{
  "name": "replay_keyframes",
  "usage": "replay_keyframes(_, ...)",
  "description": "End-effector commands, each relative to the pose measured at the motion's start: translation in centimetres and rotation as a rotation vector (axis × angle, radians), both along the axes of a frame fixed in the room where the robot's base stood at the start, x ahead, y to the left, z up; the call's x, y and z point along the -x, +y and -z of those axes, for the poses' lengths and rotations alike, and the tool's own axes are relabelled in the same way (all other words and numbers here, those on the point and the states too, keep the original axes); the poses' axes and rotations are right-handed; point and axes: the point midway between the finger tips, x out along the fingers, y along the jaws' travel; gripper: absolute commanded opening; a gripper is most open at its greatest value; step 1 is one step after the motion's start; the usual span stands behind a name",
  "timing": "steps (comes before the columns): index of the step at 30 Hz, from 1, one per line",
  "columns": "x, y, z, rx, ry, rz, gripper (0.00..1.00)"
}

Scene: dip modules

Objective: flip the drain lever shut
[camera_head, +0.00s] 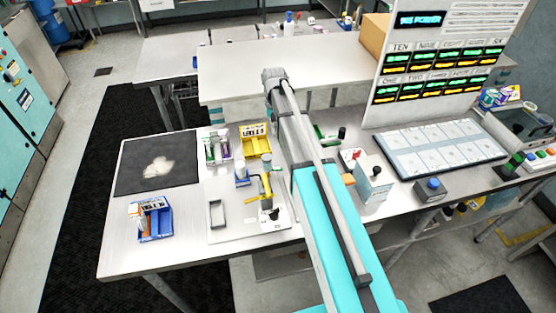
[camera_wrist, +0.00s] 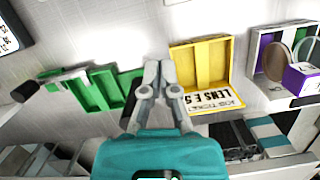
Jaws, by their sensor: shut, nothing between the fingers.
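A white board (camera_head: 235,228) on the bench carries a small fixture with a yellow lever-like handle (camera_head: 252,199). I cannot tell for sure that this is the drain lever, or whether it is open or shut. In the wrist view my gripper (camera_wrist: 157,68) has its fingertips together and holds nothing. It is over the bench, between a green bin (camera_wrist: 92,92) and a yellow bin (camera_wrist: 203,62) with a printed label. In the head view my arm hides the gripper. The handle cannot be made out in the wrist view.
A purple-and-white bin (camera_head: 216,147) stands beside the yellow bin. A blue bin (camera_head: 154,222) is at the front left, near a dark mat (camera_head: 130,170). A grey-blue box (camera_head: 374,182) and a panel of pale tiles (camera_head: 432,145) are to the right of my arm.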

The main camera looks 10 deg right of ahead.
Motion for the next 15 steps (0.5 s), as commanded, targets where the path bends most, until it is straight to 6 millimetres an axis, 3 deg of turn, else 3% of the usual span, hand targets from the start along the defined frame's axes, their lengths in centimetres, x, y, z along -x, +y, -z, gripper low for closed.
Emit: replay_keyframes(15,0.3,-0.2,1.4,0.000,0.000,0.004,0.00)
